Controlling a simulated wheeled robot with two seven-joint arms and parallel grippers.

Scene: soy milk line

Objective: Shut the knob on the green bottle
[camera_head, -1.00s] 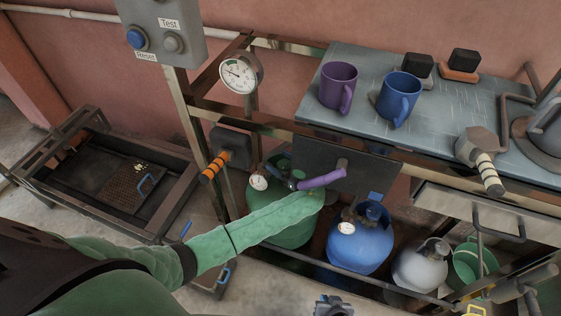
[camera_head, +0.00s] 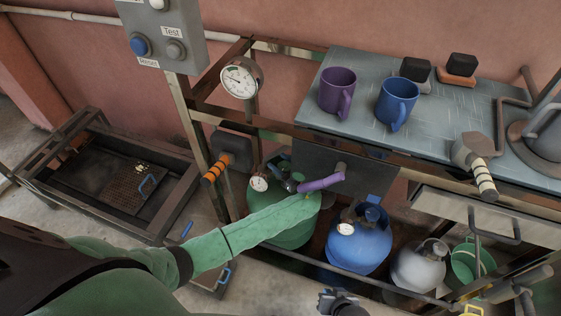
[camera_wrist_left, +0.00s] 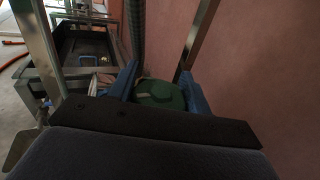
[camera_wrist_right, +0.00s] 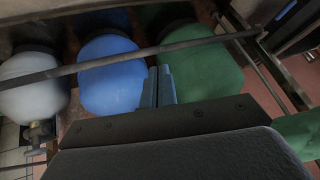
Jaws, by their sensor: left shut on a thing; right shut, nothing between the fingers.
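The green bottle (camera_head: 292,232) stands under the counter, with a small gauge (camera_head: 259,184) at its top left. My left arm reaches across its front, and the gripper (camera_head: 288,184) is at the bottle's top, partly hidden. In the left wrist view, the blue fingers of my left gripper (camera_wrist_left: 163,88) stand on either side of a round green knob (camera_wrist_left: 160,93) and are shut on it. In the right wrist view, my right gripper (camera_wrist_right: 158,86) is shut and empty, in front of the gap between the blue and green bottles.
A blue bottle (camera_head: 358,246) and a white bottle (camera_head: 418,268) stand to the right of the green one. A purple handle (camera_head: 321,184) sticks out just above the green bottle. A metal rail (camera_wrist_right: 130,67) crosses in front of the bottles. Two mugs stand on the counter above.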

